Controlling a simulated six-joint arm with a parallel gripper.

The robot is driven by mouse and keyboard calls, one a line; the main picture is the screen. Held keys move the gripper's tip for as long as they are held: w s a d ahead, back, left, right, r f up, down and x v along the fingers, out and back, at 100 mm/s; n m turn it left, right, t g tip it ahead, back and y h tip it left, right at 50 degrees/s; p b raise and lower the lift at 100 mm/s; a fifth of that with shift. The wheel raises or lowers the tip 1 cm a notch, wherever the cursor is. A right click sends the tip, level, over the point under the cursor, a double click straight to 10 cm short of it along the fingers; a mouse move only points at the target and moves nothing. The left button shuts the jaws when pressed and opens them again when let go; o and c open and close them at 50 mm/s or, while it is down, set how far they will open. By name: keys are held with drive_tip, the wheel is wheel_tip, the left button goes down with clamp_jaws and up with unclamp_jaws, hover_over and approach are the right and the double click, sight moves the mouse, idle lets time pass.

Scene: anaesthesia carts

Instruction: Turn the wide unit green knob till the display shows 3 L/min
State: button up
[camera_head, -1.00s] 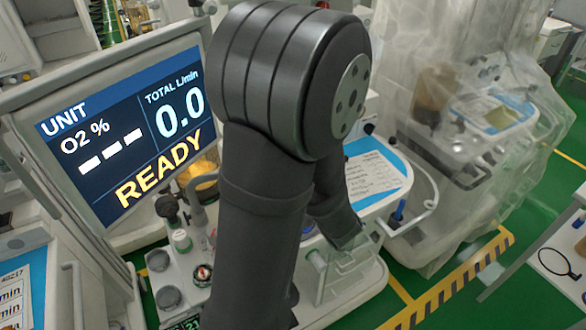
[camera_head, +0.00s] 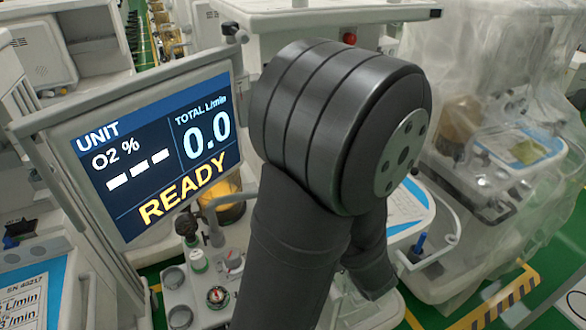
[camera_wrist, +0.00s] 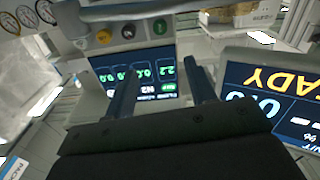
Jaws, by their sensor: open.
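The unit display (camera_head: 155,160) stands at the left in the head view and reads TOTAL L/min 0.0, O2 % as dashes, and READY. It also shows upside down at the right edge of the wrist view (camera_wrist: 270,100). A green knob (camera_wrist: 160,27) sits in a row with a dark knob (camera_wrist: 128,31) and a yellow knob (camera_wrist: 104,37) at the top of the wrist view. My gripper (camera_wrist: 160,68) is open and empty, its two fingers pointing toward that row, apart from the knobs. In the head view my arm hides the gripper.
A smaller screen (camera_wrist: 135,77) with green and white figures lies behind my fingers in the wrist view. A panel with small knobs (camera_head: 217,297) is below the unit display. A plastic-covered cart (camera_head: 480,150) stands at the right, beside green floor with a yellow-black stripe (camera_head: 490,308).

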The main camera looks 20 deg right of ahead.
drive_tip(key=w, duration=1.7)
drive_tip(key=shift+w, duration=0.1)
drive_tip(key=c, duration=1)
